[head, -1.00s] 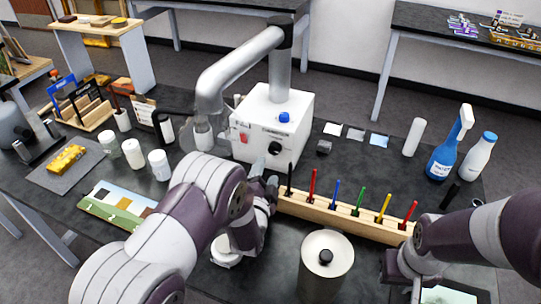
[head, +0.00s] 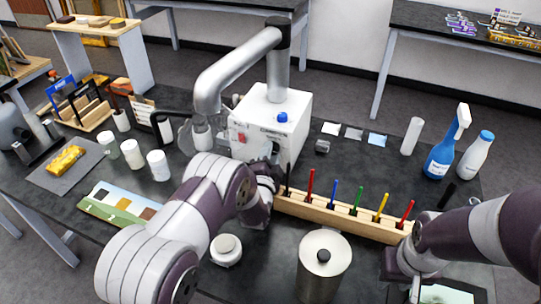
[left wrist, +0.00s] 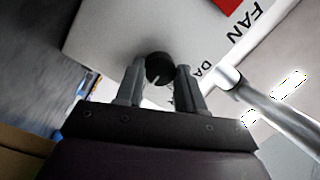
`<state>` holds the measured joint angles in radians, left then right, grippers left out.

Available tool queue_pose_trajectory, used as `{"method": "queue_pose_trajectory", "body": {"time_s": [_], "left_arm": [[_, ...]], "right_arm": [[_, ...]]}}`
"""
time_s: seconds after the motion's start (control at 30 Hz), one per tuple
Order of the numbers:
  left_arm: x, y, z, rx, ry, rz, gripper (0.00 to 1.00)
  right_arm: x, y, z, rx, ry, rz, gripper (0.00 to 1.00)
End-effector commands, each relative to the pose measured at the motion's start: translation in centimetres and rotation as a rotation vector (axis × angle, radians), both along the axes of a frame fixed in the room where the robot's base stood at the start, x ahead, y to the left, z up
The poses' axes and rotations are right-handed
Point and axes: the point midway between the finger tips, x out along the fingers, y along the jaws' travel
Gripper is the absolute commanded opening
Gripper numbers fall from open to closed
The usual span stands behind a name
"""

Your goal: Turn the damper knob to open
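The black damper knob (left wrist: 160,68), with a pale pointer line, is on the front face of the white box (head: 262,107). In the left wrist view my left gripper (left wrist: 160,75) has its two fingers apart, one on each side of the knob. I see light gaps between fingers and knob, so contact is not evident. In the head view my left gripper (head: 270,172) is at the box's front and largely hides the knob. My right gripper (head: 415,288) is low at the right, and its fingers are too unclear to read.
The box has a red switch (head: 241,138), a blue knob (head: 282,117) on top and a silver duct (head: 235,70). A wooden rack (head: 340,215) of coloured pens stands right of my left gripper. A metal canister (head: 324,265) and a white-lidded jar (head: 226,247) are in front.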

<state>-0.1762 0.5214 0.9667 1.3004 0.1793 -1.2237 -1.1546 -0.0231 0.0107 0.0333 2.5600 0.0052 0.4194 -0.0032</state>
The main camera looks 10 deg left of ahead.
Motion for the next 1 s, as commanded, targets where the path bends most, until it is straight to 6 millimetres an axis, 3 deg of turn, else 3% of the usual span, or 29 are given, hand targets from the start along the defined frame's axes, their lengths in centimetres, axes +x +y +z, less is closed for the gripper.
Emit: {"method": "queue_pose_trajectory", "body": {"time_s": [0.47,1.0], "left_arm": [[0.0,0.0,-0.1,-0.127,0.026,0.0,0.08],[0.0,0.1,0.0,-0.611,0.121,0.001,0.08]], "right_arm": [[0.0,0.0,-0.5,0.0,0.0,0.0,0.34],[0.0,0.0,-2.2,0.0,0.0,0.0,0.34]]}}
